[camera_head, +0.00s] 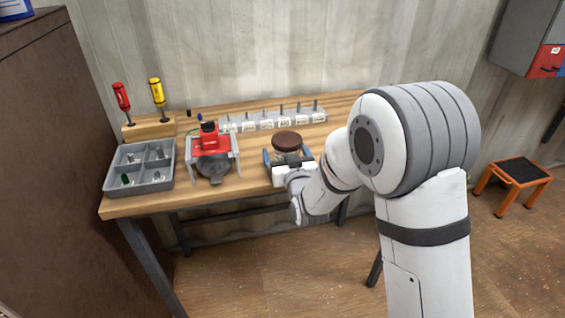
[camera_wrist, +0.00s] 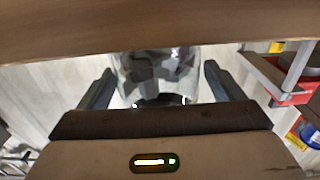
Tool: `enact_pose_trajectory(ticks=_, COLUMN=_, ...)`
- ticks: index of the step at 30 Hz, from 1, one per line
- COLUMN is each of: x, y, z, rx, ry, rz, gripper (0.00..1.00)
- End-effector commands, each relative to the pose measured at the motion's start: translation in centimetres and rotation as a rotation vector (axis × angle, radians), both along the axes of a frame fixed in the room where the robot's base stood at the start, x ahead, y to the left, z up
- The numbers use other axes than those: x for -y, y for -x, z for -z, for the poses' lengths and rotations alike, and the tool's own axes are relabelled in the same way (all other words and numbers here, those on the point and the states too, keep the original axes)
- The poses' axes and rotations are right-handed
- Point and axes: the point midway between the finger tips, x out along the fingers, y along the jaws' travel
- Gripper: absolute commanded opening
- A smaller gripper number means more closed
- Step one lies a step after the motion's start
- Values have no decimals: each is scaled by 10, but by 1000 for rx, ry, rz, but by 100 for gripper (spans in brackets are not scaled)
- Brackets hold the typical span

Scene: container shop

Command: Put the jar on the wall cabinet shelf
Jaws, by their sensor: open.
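The jar (camera_head: 286,140), clear with a brown lid, stands on the wooden workbench, right of the red-topped device. My gripper (camera_head: 288,162) is at the jar, on its front side. In the wrist view the two dark fingers of my gripper (camera_wrist: 160,88) are spread, one on each side of the clear jar body (camera_wrist: 158,72). I cannot tell whether either finger touches the glass.
The workbench (camera_head: 240,187) also holds a red-topped device (camera_head: 209,142), a grey divided tray (camera_head: 140,180), two screwdrivers in a wooden block (camera_head: 150,129) and a labelled rack (camera_head: 272,122). An orange stool (camera_head: 513,180) stands on the floor at right. A brown cabinet (camera_head: 45,150) is at left.

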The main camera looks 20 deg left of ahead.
Motion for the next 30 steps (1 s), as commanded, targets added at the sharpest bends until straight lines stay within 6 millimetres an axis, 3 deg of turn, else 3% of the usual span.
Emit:
enact_pose_trajectory(ticks=10, x=-4, y=-7, z=0, rx=-1, ry=1, rz=0, gripper=86)
enact_pose_trajectory(ticks=30, x=-5, y=-7, z=0, rx=-1, ry=1, rz=-1, gripper=31)
